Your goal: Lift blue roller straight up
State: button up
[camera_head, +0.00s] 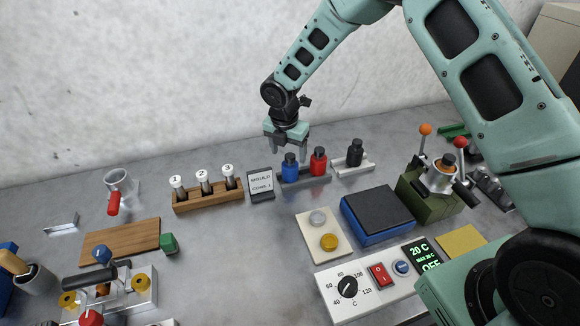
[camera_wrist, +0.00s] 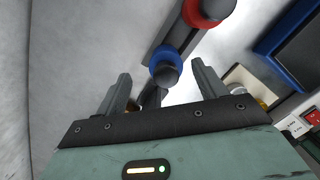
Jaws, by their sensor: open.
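The blue roller (camera_head: 290,169) stands upright in a grey holder (camera_head: 304,182), at its left end. It has a blue body and a dark knob on top. The red roller (camera_head: 318,162) stands beside it in the same holder. My gripper (camera_head: 289,150) is open, with its fingers pointing down just above and around the level of the blue roller's knob. In the wrist view the blue roller (camera_wrist: 157,57) shows from above, beyond and between my two fingers (camera_wrist: 162,82). The red roller (camera_wrist: 190,18) is farther off. I cannot tell whether a finger touches the blue roller.
A black bottle-shaped roller (camera_head: 355,153) stands in a light holder to the right. A small sign (camera_head: 260,184) and a wooden rack (camera_head: 208,196) with numbered tubes are close on the left. A blue box with a dark top (camera_head: 378,213) lies in front, right. The wall is behind.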

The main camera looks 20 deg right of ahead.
aim_at(290, 166)
jog(key=shift+s+d+f+p, duration=0.15)
jog(key=shift+f+p, duration=0.45)
jog(key=shift+f, duration=0.9)
jog(key=shift+d+f+p, duration=0.15)
jog(key=shift+f+p, duration=0.45)
jog(key=shift+f, duration=0.9)
jog(key=shift+c, duration=0.3)
jog(key=c, duration=1.3)
